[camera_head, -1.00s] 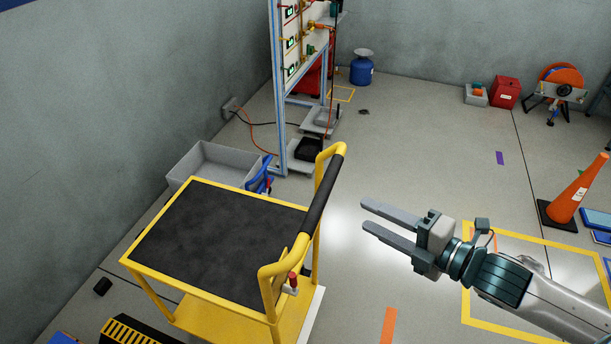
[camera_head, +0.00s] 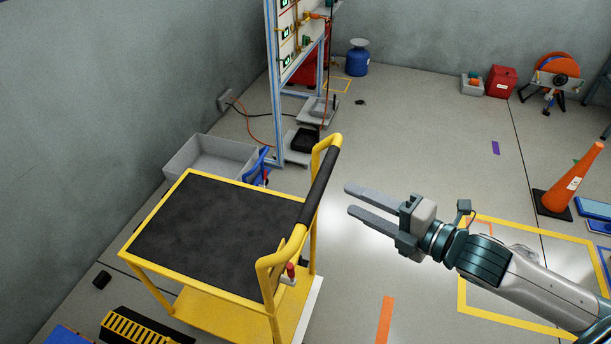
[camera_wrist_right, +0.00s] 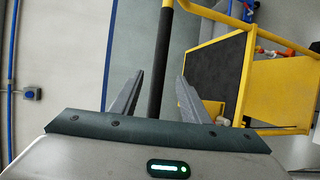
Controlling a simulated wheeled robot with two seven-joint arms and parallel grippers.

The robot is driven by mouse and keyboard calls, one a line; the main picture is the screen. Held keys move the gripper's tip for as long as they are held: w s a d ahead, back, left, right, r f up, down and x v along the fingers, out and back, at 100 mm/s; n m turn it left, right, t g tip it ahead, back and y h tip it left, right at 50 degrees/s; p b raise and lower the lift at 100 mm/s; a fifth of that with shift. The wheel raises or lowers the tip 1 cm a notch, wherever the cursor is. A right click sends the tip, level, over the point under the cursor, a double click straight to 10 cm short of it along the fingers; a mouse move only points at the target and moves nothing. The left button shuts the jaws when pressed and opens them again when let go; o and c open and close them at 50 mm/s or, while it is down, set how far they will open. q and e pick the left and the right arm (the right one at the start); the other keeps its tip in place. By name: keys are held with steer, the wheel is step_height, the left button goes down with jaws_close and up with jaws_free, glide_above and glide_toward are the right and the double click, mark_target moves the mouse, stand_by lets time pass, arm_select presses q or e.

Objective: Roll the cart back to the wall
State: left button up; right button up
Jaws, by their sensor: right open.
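The yellow cart (camera_head: 180,318) with a black top mat (camera_head: 215,235) stands at the lower left, near the left wall (camera_head: 80,130). Its raised handle with a black grip (camera_head: 319,188) is on the cart's right side. My right gripper (camera_head: 347,199) is open and empty, just right of the grip, its fingers pointing left toward it. In the right wrist view the black grip (camera_wrist_right: 160,70) shows between and beyond the open fingers (camera_wrist_right: 152,88); I cannot tell the exact gap. A red-topped lever (camera_head: 290,272) sits below the handle. My left gripper is not in view.
A grey bin (camera_head: 205,160) stands behind the cart by the wall. A framed panel rack (camera_head: 275,100) stands beyond it.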

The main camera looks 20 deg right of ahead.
mark_target(325, 186)
steer(key=p+x, duration=0.1)
steer(key=x, duration=0.5)
steer(key=shift+w+a, duration=0.15)
steer(key=shift+w, duration=0.1)
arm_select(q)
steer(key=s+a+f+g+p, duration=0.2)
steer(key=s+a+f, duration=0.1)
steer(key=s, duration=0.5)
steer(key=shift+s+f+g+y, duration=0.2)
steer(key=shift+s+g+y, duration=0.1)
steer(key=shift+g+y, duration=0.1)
arm_select(e)
steer(key=x, duration=0.8)
steer(key=shift+f, duration=0.15)
steer(key=shift+w, duration=0.1)
jaws_close()
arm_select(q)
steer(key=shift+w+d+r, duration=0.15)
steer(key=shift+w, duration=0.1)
